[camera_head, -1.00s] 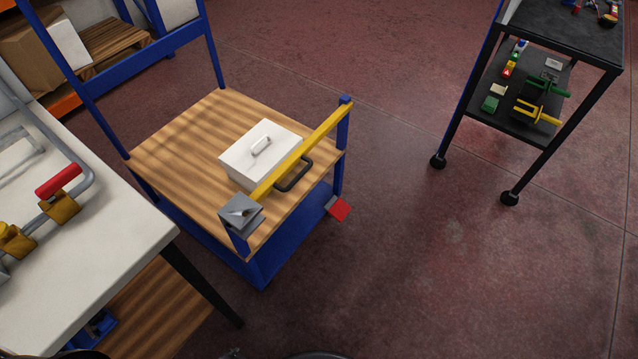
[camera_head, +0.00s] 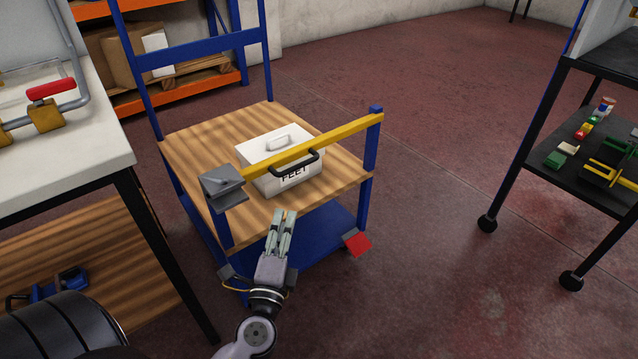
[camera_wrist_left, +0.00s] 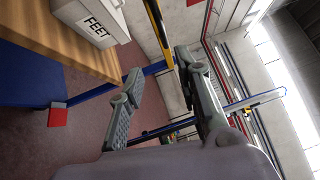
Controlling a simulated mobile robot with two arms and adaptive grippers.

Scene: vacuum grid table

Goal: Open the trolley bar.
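The yellow trolley bar (camera_head: 340,133) spans the front of the blue trolley, from a grey bracket (camera_head: 222,187) on the left post to the right blue post (camera_head: 372,140). A black handle (camera_head: 295,163) is on the bar's middle. Part of the bar shows in the left wrist view (camera_wrist_left: 158,30). My left gripper (camera_head: 284,212) is in front of the trolley, below the bar and its handle, fingers pointing up toward them, apart from both. In the left wrist view its fingers (camera_wrist_left: 160,62) are spread with nothing between them. My right gripper is out of view.
A white box (camera_head: 270,150) marked "FEET" stands on the wooden trolley deck (camera_head: 200,150) behind the bar. A white-topped workbench (camera_head: 60,165) is close on the left. A black shelf cart (camera_head: 560,140) stands on the right. The floor between trolley and cart is clear.

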